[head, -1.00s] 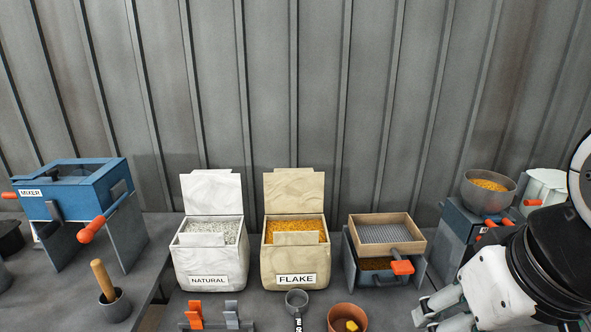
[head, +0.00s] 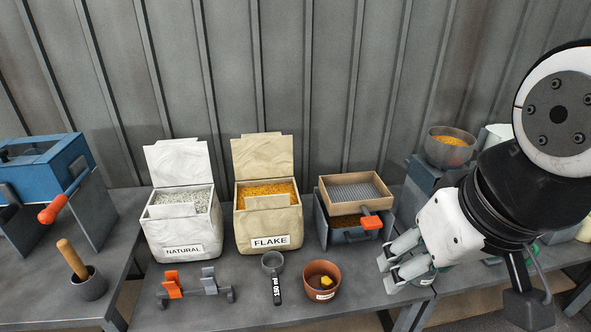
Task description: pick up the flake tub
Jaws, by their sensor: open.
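The flake tub (head: 267,225) is a tan, marbled box with a raised lid and a white FLAKE label. It stands upright on the grey table, filled with golden flakes. My gripper (head: 386,274) is at the right, over the table's right part, pointing left and down. Its fingers are apart and nothing shows between them. It is well to the right of the flake tub and not touching it.
A white NATURAL tub (head: 182,228) stands close on the left. A sieve box (head: 345,229) stands on the right. In front are a measuring cup (head: 273,265), a brown pot (head: 321,281) and an orange-and-grey clip rack (head: 196,295). A steel bowl (head: 451,150) sits at right.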

